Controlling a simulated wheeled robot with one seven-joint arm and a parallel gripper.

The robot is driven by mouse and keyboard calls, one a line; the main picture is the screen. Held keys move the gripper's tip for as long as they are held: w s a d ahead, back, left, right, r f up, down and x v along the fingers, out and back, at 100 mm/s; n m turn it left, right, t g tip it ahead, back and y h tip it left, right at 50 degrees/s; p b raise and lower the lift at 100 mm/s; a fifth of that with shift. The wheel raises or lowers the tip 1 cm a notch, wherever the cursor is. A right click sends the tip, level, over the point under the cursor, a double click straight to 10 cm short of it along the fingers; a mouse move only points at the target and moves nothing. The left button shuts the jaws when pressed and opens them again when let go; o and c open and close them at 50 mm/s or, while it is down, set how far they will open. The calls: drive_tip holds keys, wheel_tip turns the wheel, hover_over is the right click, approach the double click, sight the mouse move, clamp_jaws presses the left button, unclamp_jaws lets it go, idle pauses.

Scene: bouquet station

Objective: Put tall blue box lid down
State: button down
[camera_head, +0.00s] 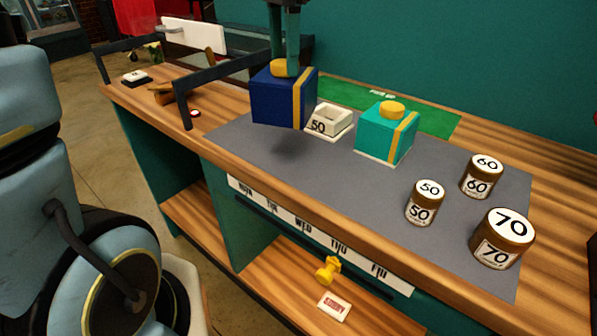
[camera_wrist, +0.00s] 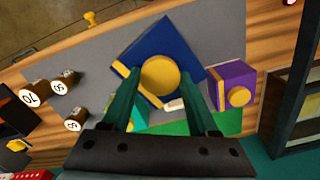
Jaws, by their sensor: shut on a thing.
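My gripper (camera_head: 285,62) is shut on the yellow knob (camera_wrist: 160,75) of the tall blue box lid (camera_head: 283,97). The lid is dark blue with a yellow band and hangs upright above the grey mat (camera_head: 250,150), with its shadow on the mat below. In the wrist view the lid (camera_wrist: 150,47) lies beyond my two green fingers, its knob between them. A low white base marked 50 (camera_head: 331,121) sits just right of the lid in the head view. The lid's underside is hidden.
A teal box (camera_head: 385,135) with a yellow knob stands right of the white base. Brown jars marked 50 (camera_head: 424,203), 60 (camera_head: 482,177) and 70 (camera_head: 501,239) stand at the right. A purple box (camera_wrist: 231,85) shows in the wrist view. The mat's front middle is clear.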

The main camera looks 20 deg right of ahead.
wheel_tip(320, 180, down, 10)
drive_tip(key=p, duration=0.1)
drive_tip(key=shift+s+a, duration=0.2)
drive_tip(key=shift+a, duration=0.05)
drive_tip(key=shift+f, duration=0.1)
drive_tip(key=shift+f, duration=0.1)
drive_tip(key=shift+c, duration=0.8)
unclamp_jaws()
wheel_tip(320, 180, up, 12)
drive_tip(key=shift+r+b, duration=0.2)
drive_tip(key=shift+b, duration=0.15)
